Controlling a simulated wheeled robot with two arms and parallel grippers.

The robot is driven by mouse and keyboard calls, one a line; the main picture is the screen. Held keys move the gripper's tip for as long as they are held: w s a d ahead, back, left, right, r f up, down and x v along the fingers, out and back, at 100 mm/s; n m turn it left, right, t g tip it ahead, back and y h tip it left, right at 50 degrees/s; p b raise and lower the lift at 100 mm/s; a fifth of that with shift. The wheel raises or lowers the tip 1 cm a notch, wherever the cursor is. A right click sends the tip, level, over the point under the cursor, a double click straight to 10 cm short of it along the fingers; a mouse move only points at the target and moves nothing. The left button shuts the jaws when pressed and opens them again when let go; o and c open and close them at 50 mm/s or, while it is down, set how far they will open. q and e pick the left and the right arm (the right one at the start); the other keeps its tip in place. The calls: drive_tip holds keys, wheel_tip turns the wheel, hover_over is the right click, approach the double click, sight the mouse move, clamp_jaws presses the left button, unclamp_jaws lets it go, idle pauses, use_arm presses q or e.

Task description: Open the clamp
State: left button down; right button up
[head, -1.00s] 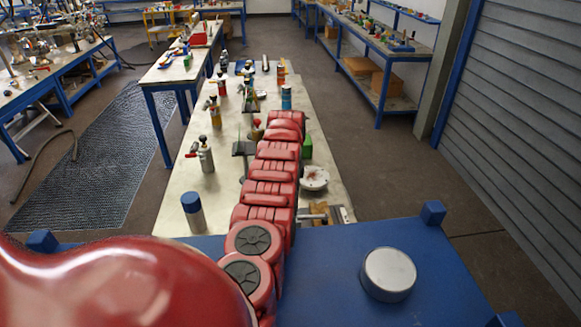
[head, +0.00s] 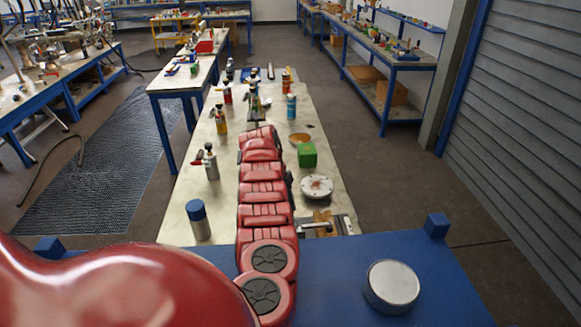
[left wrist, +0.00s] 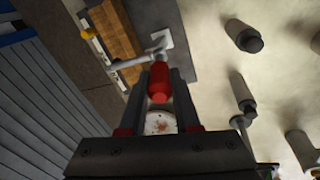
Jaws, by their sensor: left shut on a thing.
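My left gripper (left wrist: 168,95) shows in the left wrist view, its two dark fingers on either side of a red handle (left wrist: 160,82). It is shut on this handle. A grey metal rod (left wrist: 158,45) runs from the handle to a crossbar and a pale plate beside a wooden block (left wrist: 122,42); I take this to be the clamp. In the head view a metal bar over the wooden block (head: 322,218) lies at the table's near right corner. There my red arm covers the middle of the table, and the gripper itself is hidden. My right gripper is in neither view.
A white flanged disc (head: 316,187) and a green box (head: 307,155) stand right of my arm. Several bottles, including a blue-capped one (head: 198,220), stand on the left of the table (head: 180,205). A floor aisle lies to the right.

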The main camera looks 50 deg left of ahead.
use_arm(q)
drive_tip(key=c, duration=0.6)
unclamp_jaws()
drive_tip(key=p+v, duration=0.2)
drive_tip(key=v, duration=1.5)
drive_tip(key=shift+p, duration=0.4)
drive_tip(key=shift+s+r, duration=0.1)
